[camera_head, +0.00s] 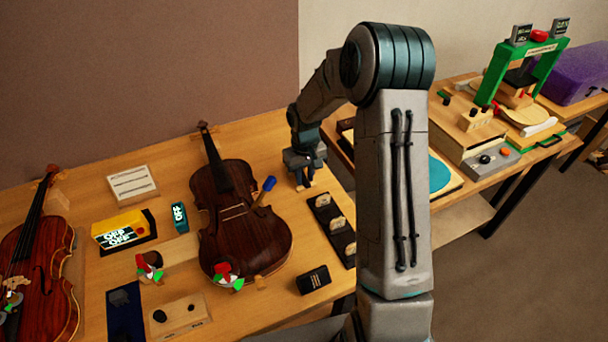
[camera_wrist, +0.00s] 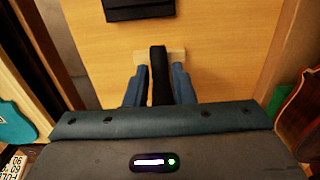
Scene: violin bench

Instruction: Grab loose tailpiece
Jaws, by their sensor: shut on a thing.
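The tailpiece (camera_wrist: 159,66) is a dark, narrow, elongated piece in the middle of the wrist view, upon or just above a pale wooden block (camera_wrist: 180,57). My gripper (camera_wrist: 159,82) has its two blue fingers along the tailpiece's sides, shut on it. In the head view my gripper (camera_head: 302,176) points down at the bench right of the dark violin (camera_head: 245,220); the tailpiece cannot be made out there. I cannot tell whether the tailpiece still touches its block.
A black rack with pale bridges (camera_head: 323,203) lies just in front of my gripper. A small black box (camera_head: 313,279) is nearer the front edge. Another violin (camera_head: 40,265) is at far left. A side bench with a green-framed press (camera_head: 492,88) stands to the right.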

